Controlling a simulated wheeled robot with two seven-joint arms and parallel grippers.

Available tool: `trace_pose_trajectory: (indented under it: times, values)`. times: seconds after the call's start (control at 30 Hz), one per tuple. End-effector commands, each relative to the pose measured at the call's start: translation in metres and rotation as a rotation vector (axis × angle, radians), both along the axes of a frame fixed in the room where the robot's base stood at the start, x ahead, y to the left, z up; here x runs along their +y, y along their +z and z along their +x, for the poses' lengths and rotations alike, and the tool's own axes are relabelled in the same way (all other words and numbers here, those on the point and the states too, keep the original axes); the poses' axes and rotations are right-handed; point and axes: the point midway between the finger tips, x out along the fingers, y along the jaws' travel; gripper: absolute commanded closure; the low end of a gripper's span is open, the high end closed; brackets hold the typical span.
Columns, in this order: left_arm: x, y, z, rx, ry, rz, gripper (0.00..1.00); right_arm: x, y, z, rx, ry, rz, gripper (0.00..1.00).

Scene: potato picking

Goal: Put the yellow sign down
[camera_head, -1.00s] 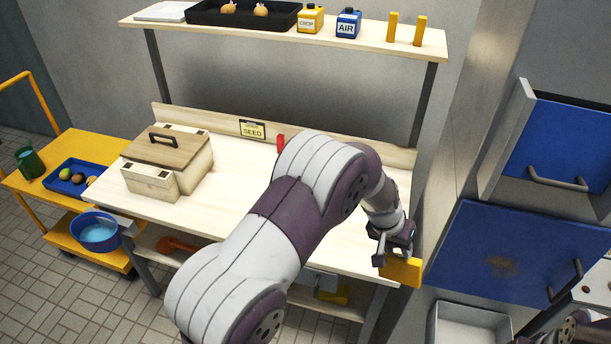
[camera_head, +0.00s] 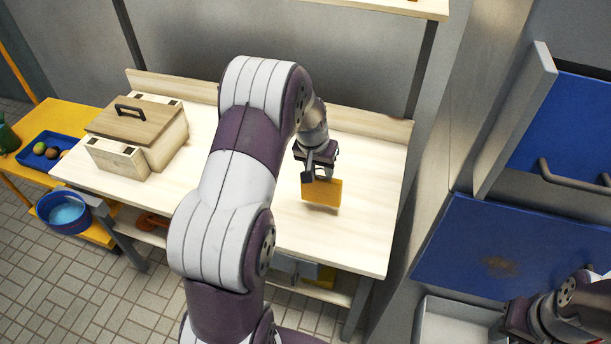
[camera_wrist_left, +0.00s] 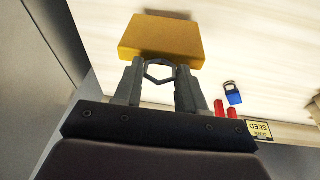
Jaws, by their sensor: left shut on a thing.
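The yellow sign (camera_head: 322,192) is a flat yellow block that hangs below my left gripper (camera_head: 320,172), over the right part of the wooden worktable (camera_head: 365,235). My left gripper is shut on the sign. In the left wrist view the sign (camera_wrist_left: 162,38) is at the top, just beyond the fingertips of my left gripper (camera_wrist_left: 160,72), with the pale tabletop behind it. I cannot tell for sure whether its lower edge touches the table. Part of my right arm shows at the lower right of the head view; its fingers are not visible.
A wooden box with a handled lid (camera_head: 140,135) stands on the table's left. Red pieces (camera_wrist_left: 225,110), a blue item (camera_wrist_left: 233,94) and a SEED label (camera_wrist_left: 259,130) show in the wrist view. A blue cabinet front (camera_head: 485,250) is at right. Bare tabletop surrounds the sign.

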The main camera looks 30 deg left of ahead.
Motion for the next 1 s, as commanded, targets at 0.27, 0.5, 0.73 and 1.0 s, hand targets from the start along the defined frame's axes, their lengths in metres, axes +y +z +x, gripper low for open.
trace_pose_trajectory:
  times: [0.27,0.5,0.73,1.0]
  values:
    - [0.008,-0.034,-0.015,0.003,0.000,0.000,1.00,0.000,0.009,0.000,0.000,0.000,0.000,0.57]
    - [0.008,-0.051,-0.014,-0.002,-0.001,0.001,1.00,0.000,0.009,0.000,0.000,0.000,0.000,0.57]
    - [0.008,-0.050,-0.014,-0.001,-0.001,0.000,0.34,0.000,0.009,0.000,0.000,0.000,0.000,0.57]
    - [0.008,-0.044,-0.014,-0.004,-0.001,0.001,0.34,0.000,0.008,0.000,0.000,0.000,0.000,0.57]
